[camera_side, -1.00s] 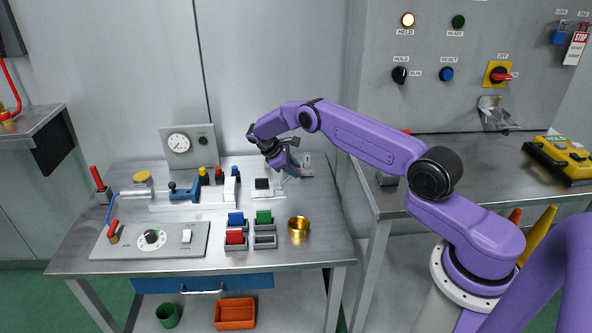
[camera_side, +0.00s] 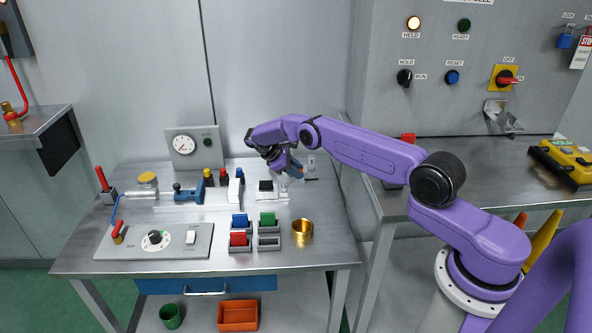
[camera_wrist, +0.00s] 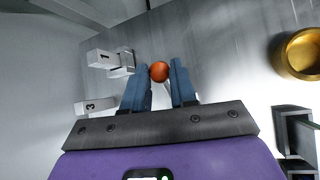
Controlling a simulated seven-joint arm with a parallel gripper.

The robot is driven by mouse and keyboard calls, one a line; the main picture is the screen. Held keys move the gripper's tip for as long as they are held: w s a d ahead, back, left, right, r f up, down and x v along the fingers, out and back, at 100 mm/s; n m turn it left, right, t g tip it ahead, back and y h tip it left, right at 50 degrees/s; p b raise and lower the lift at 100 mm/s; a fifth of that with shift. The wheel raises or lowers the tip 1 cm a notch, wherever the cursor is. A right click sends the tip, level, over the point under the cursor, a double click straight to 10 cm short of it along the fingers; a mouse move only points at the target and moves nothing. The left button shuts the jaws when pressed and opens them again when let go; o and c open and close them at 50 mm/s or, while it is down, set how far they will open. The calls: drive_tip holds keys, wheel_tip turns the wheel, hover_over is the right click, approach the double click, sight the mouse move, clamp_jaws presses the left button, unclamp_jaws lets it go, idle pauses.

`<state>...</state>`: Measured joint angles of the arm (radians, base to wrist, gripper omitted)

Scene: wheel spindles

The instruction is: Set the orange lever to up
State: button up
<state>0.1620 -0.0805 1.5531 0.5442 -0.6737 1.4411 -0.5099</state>
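The orange lever shows its round orange knob (camera_wrist: 159,71) in the wrist view, between the tips of the two blue fingers of my gripper (camera_wrist: 159,78). The fingers appear to touch the knob on both sides, so my gripper looks shut on it. The lever's shaft runs below the knob and is partly hidden between the fingers. In the side view, my gripper (camera_side: 292,168) is low over the back right part of the table, and a small orange spot (camera_side: 301,171) shows beside a blue finger. The lever's base is mostly hidden there.
Grey blocks marked 1 (camera_wrist: 103,58) and 3 (camera_wrist: 95,106) stand left of the fingers in the wrist view. A brass cup (camera_side: 303,231), coloured blocks in grey holders (camera_side: 240,246) and a black-topped fixture (camera_side: 266,188) stand nearby on the table.

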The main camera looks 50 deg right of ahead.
drive_tip(key=o, duration=0.4)
drive_tip(key=w+a+r, duration=0.1)
drive_tip(key=a+r, duration=0.2)
drive_tip(key=r, duration=0.7)
drive_tip(key=shift+w+r, duration=0.3)
drive_tip(key=shift+r, duration=0.05)
